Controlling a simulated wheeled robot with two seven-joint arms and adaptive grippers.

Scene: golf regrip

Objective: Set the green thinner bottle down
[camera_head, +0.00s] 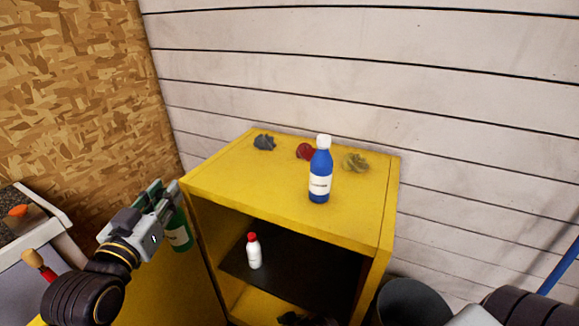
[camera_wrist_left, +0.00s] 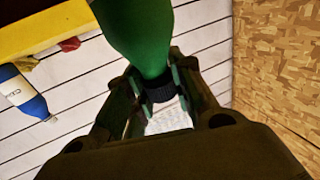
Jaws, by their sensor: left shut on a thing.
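The green thinner bottle (camera_head: 181,234) hangs below my left gripper (camera_head: 163,197), beside the left side of the yellow cabinet (camera_head: 255,177). My left gripper is shut on its black cap end (camera_wrist_left: 161,91), and the green body (camera_wrist_left: 138,30) stretches away from the fingers in the left wrist view. Part of the bottle is hidden by the gripper and the cabinet edge in the head view. A dark link of my right arm shows at the lower right; the right gripper's fingers are out of the picture.
On the cabinet top stand a blue bottle (camera_head: 320,172) with a white cap and three crumpled rags, grey (camera_head: 264,142), red (camera_head: 305,151) and yellow (camera_head: 355,161). A white bottle (camera_head: 254,252) with a red cap stands on the black shelf (camera_head: 292,277). The front left top is clear.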

